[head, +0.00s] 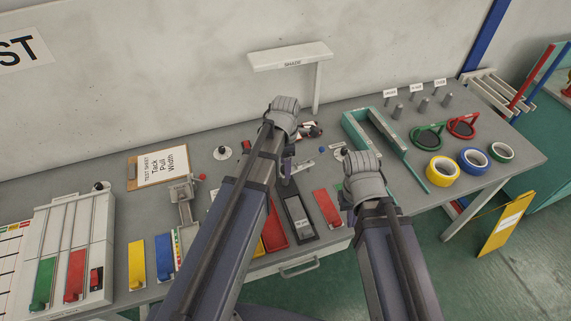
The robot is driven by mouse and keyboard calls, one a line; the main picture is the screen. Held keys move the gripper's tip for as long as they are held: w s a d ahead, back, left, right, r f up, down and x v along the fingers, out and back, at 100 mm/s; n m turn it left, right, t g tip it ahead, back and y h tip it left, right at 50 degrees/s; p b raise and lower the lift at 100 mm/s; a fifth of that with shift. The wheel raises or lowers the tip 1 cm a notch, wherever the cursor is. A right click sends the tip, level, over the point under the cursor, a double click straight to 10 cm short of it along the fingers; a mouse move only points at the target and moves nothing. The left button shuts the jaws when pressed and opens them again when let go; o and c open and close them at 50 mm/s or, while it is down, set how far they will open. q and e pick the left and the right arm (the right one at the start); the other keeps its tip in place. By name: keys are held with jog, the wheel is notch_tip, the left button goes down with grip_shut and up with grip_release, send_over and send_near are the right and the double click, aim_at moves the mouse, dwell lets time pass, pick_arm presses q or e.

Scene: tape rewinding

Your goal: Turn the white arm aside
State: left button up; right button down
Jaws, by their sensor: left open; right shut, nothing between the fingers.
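My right gripper (362,168) is shut and empty, lower and to the right, over the bench beside a green frame. Small red and black parts (311,130) show just right of my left gripper, partly hidden.
The grey bench (235,125) holds a clipboard (163,166) and a green frame (385,140). Yellow (429,168), blue (474,152) and green (500,144) tape rolls lie at the right. Several short pegs stand behind them. Coloured trays fill the front. The wall is close behind the post.

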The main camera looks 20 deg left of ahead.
pick_arm(q)
jog(key=shift+r, duration=0.15)
notch_tip(320, 180, up, 8)
jog(key=p, duration=0.8)
jog(key=shift+f, duration=0.2)
jog(key=shift+s+d+f, duration=0.1)
jog(key=shift+s+f, duration=0.05)
jog(key=s+d+f+m+b, duration=0.1)
jog(key=s+d+m, duration=0.2)
jog(key=m, duration=0.6)
jog(key=s+d+f+m+b, duration=0.2)
jog(key=s+m, duration=0.4)
jog(key=m, duration=0.3)
jog(key=s+d+f+m+y+b, duration=0.1)
jog(key=s+d+m+b, duration=0.1)
jog(key=s+d+m, duration=0.3)
jog(key=m, duration=0.4)
jog(key=shift+f, duration=0.35)
